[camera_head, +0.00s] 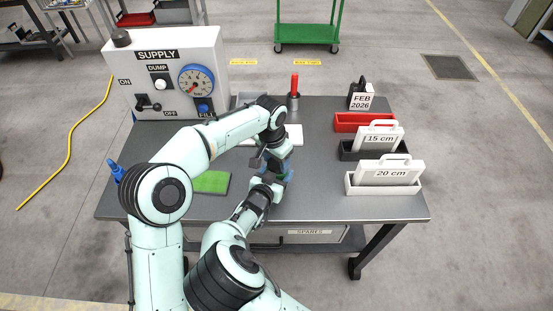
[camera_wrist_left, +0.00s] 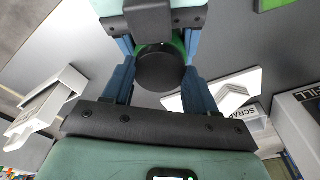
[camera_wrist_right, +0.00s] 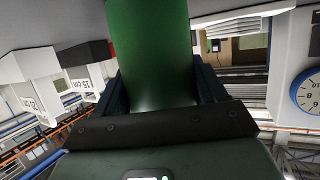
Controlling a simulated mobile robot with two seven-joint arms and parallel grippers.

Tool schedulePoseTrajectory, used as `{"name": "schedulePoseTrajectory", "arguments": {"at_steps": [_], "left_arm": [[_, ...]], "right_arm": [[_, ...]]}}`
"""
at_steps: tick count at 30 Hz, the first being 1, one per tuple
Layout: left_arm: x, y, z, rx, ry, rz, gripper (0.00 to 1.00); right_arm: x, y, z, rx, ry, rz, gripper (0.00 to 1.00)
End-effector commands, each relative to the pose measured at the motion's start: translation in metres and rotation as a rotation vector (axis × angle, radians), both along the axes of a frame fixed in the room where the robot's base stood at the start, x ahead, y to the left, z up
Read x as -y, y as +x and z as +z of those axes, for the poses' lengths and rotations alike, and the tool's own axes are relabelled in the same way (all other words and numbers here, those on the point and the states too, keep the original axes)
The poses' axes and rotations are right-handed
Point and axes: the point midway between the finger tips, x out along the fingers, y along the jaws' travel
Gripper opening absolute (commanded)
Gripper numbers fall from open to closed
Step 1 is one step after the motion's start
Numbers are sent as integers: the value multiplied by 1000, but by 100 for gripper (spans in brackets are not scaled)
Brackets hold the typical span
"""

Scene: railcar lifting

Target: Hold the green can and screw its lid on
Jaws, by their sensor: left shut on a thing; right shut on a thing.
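My right gripper (camera_wrist_right: 155,90) is shut on the green can (camera_wrist_right: 150,45), which fills the middle of the right wrist view. In the left wrist view the black lid (camera_wrist_left: 160,67) sits between the blue fingers of my left gripper (camera_wrist_left: 159,80), which is shut on it. A green edge of the can (camera_wrist_left: 179,42) shows just behind the lid, so the two are very close or touching; I cannot tell whether the threads are engaged. In the head view my left gripper (camera_head: 274,160) and right gripper (camera_head: 276,179) meet above the table, largely hiding can and lid.
The grey table (camera_head: 330,205) bears a supply box (camera_head: 180,105) with a gauge at the back left. A green mat (camera_head: 211,182) lies at left. A red-handled tool (camera_head: 294,95) stands behind. A red tray (camera_head: 350,127) and labelled 15 cm (camera_head: 372,140) and 20 cm (camera_head: 385,173) blocks stand right.

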Motion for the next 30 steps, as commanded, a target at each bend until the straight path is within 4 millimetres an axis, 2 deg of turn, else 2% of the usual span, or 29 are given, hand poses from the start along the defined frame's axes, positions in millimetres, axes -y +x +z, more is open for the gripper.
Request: {"name": "schedulePoseTrajectory", "arguments": {"at_steps": [3,9,13,21,22,24,30], "left_arm": [[-1,1,0,0,-3,-230,29],[-1,2,0,0,-3,-520,29],[-1,2,1,2,-4,-589,29],[-1,2,1,2,-3,-593,29],[-1,2,1,2,-3,-593,67],[-1,2,1,2,-3,-593,83],[0,0,1,-5,-4,-594,83]], "right_arm": [[0,0,0,1,0,0,0],[0,0,0,1,0,0,0],[0,0,0,0,0,0,0],[0,0,0,0,0,0,0],[0,0,0,0,0,0,0],[0,0,0,-1,0,0,0],[0,0,0,-1,0,0,0]]}}
